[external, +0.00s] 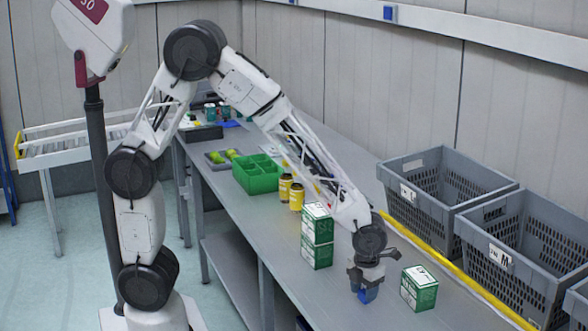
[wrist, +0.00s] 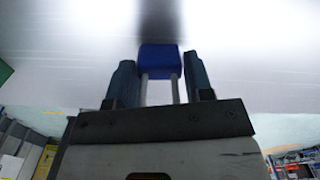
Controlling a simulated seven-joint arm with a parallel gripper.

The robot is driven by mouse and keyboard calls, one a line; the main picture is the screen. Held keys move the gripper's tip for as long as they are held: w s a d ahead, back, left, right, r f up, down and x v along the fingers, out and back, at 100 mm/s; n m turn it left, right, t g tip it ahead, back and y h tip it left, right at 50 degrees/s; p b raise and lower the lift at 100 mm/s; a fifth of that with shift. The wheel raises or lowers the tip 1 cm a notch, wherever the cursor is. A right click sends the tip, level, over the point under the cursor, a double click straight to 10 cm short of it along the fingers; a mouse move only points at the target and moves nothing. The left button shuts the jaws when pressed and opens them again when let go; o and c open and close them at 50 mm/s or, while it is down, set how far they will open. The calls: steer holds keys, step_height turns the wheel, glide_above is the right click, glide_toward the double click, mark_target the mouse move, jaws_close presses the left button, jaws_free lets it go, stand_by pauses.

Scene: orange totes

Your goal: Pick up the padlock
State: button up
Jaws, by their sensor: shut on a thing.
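The padlock has a blue body and a light metal shackle. In the wrist view the blue body (wrist: 160,58) sits at the fingertips, with the shackle running back between the two fingers. In the external view the padlock (external: 367,295) shows as a blue block under my gripper (external: 365,284), near the front right of the bench. My gripper (wrist: 160,82) points down and is shut on the padlock. I cannot tell whether the padlock touches the bench top.
A green and white box (external: 418,288) stands close to the right of my gripper. Two stacked similar boxes (external: 317,236) stand to its left. Grey crates (external: 443,190) line the back beyond a yellow strip. Yellow jars (external: 296,196) and a green bin (external: 257,174) stand farther left.

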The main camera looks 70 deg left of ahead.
mark_target(363, 291)
steer(key=shift+r, duration=0.5)
step_height(363, 291, up, 2)
steer(key=shift+s, duration=0.1)
steer(key=s+a, duration=0.2)
steer(key=s, duration=0.2)
steer(key=s+a+r, duration=0.1)
steer(key=s+a, duration=0.1)
steer(key=s, duration=0.3)
steer(key=s+a, duration=0.2)
steer(key=s, duration=0.3)
steer(key=shift+a+r, duration=0.15)
steer(key=shift+a, duration=0.25)
steer(key=shift+s+a, duration=0.1)
steer(key=shift+m, duration=0.4)
steer(key=s+a, duration=0.6)
steer(key=a, duration=0.1)
steer(key=shift+s+a+r, duration=0.1)
steer(key=shift+s+a, duration=0.1)
steer(key=shift+s, duration=0.15)
steer(key=shift+w, duration=0.15)
steer(key=shift+w+d+f, duration=0.25)
steer(key=shift+w+d, duration=0.6)
steer(key=shift+w, duration=1.5)
steer(key=shift+w+d+f, duration=0.2)
steer(key=shift+w+d, duration=0.65)
steer(key=shift+w, duration=1.45)
steer(key=shift+w+d+f, duration=0.25)
steer(key=shift+w+d, duration=0.6)
steer(key=shift+w, duration=1.5)
